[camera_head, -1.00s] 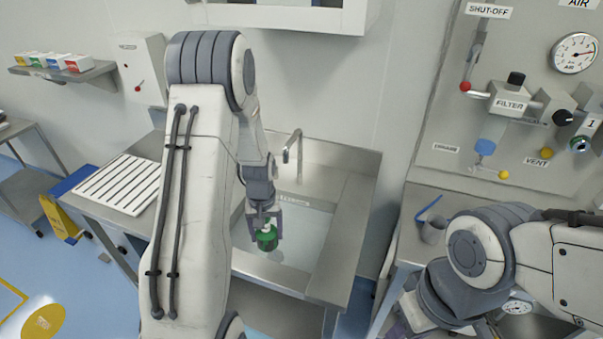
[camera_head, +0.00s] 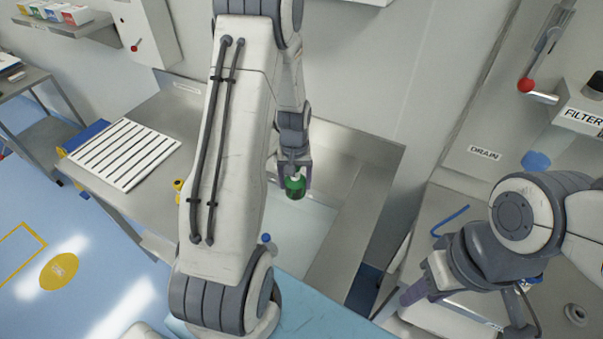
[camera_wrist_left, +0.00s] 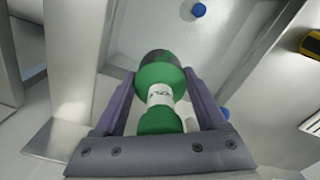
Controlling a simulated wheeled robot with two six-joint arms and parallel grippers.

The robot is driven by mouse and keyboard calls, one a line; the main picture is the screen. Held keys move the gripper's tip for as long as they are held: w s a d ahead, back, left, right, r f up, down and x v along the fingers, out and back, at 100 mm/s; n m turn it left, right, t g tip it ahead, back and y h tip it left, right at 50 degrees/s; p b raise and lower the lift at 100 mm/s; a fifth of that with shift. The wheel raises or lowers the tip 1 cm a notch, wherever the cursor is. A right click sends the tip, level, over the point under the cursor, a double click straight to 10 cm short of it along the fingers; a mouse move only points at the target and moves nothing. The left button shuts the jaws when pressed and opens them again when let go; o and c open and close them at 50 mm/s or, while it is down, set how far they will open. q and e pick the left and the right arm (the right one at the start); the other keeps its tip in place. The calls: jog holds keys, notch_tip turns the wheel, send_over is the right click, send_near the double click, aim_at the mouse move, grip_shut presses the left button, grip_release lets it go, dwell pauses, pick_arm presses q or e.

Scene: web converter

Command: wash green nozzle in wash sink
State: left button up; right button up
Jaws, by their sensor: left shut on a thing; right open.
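The green nozzle (camera_head: 295,188) is held by my left gripper (camera_head: 294,178) over the basin of the wash sink (camera_head: 355,215). In the left wrist view the nozzle (camera_wrist_left: 161,80) shows a green body, a white label band and a dark tip. The purple fingers of my left gripper (camera_wrist_left: 160,105) are closed on it from both sides. I cannot tell whether the nozzle touches water or the sink floor. My right gripper (camera_head: 470,315) is at the lower right, over the neighbouring bench, only partly in view.
A white slatted rack (camera_head: 125,152) lies on the counter left of the sink. A grey panel with a DRAIN label (camera_head: 484,153) stands at right. A blue curved tool (camera_head: 450,220) lies on the right bench. A blue knob (camera_wrist_left: 198,10) shows in the left wrist view.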

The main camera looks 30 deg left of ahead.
aim_at(295, 190)
pick_arm(q)
jog(key=shift+f, duration=0.15)
notch_tip(295, 190, down, 4)
jog(key=b, duration=0.3)
jog(key=shift+a, duration=0.1)
notch_tip(295, 190, down, 18)
jog(key=b, duration=1.6)
jog(key=shift+f, duration=0.25)
jog(key=shift+w+d, duration=0.1)
jog(key=shift+d, duration=1.65)
jog(key=shift+s+a+p, duration=0.2)
jog(key=shift+a+p, duration=0.3)
jog(key=shift+a, duration=3)
jog(key=shift+w+d, duration=0.2)
jog(key=shift+d, duration=3.3)
jog(key=shift+s+a+p, duration=0.1)
jog(key=shift+a+p, duration=0.35)
jog(key=shift+a, duration=1.3)
jog(key=shift+r, duration=0.15)
